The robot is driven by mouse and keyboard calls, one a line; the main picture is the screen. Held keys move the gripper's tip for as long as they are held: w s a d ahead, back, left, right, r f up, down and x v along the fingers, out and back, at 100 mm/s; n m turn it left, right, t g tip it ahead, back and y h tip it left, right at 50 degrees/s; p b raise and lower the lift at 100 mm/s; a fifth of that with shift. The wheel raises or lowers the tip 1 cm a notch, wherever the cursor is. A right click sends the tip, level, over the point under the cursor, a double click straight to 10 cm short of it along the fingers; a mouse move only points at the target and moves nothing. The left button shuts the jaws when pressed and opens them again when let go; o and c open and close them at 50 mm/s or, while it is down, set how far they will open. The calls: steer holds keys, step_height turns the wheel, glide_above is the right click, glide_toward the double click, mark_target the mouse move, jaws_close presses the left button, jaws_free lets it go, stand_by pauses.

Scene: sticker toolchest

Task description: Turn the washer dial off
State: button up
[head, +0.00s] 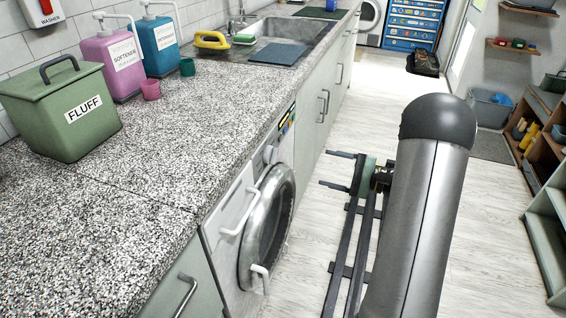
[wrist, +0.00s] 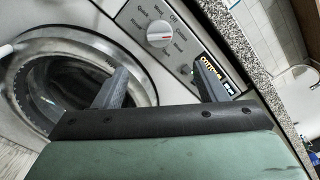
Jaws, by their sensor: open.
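The washer (head: 222,228) is a white front-loader built in under the counter, with a round glass door (head: 268,225). Its dial (wrist: 160,33) is a pale round knob on the control panel, with printed settings around it, one reading "Off". A small reddish mark shows on the dial; I cannot tell for sure which setting it points at. The dial also shows, small, in the head view (head: 268,154). My gripper (head: 324,169) is open and empty, in front of the washer and apart from it. In the wrist view its fingers (wrist: 162,78) lie below the dial, to either side.
A white handle (head: 250,212) stands out near the washer door. The floor (head: 400,105) beyond my arm is largely clear; shelves stand at right.

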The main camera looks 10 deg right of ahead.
mark_target(272, 156)
steer(key=x, duration=1.4)
steer(key=shift+a, duration=0.2)
steer(key=shift+b, duration=0.3)
steer(key=c, duration=1)
